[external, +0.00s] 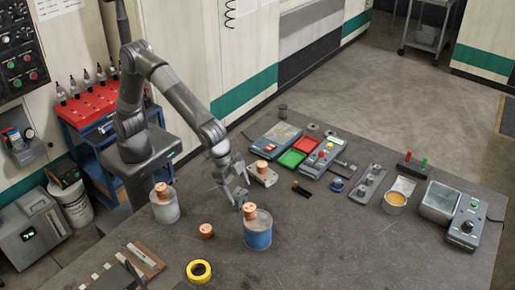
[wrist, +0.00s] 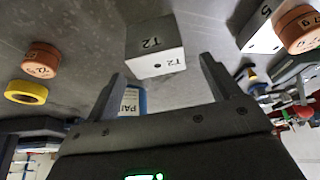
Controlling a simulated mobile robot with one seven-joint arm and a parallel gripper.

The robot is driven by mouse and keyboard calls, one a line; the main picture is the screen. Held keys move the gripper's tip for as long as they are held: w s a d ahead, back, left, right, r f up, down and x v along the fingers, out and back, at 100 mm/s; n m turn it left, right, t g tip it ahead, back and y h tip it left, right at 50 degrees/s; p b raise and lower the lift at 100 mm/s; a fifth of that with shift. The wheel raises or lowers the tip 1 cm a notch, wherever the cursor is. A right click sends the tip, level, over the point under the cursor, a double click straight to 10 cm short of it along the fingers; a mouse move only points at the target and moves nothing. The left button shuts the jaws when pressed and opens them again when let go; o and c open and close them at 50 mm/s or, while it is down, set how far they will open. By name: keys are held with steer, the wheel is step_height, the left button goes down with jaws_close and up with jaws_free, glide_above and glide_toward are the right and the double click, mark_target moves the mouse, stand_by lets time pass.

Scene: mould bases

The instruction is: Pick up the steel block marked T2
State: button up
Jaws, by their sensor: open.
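The steel block marked T2 (wrist: 155,47) is a pale grey cuboid, with T2 on two of its faces. In the wrist view it sits on the dark table top, just beyond my gripper (wrist: 161,78) and roughly centred between the two fingertips. The fingers are apart with nothing held between them. In the external view my gripper (external: 236,188) points down over the table, behind the blue can. I cannot make out the T2 block clearly there; the gripper may hide it.
A blue can (external: 257,238) with a copper piece on top stands close to my gripper. Another steel block (external: 263,177) with a copper piece is just behind. A grey can (external: 165,210), a loose copper piece (external: 206,231) and yellow tape (external: 199,271) lie leftward.

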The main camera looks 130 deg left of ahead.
mark_target(238, 193)
steer(key=x, duration=0.4)
steer(key=shift+s+d+f, duration=0.1)
steer(key=shift+s+f, duration=0.15)
steer(key=shift+f, duration=0.25)
steer(key=shift+c, duration=0.3)
jaws_close()
steer(key=shift+r, duration=0.15)
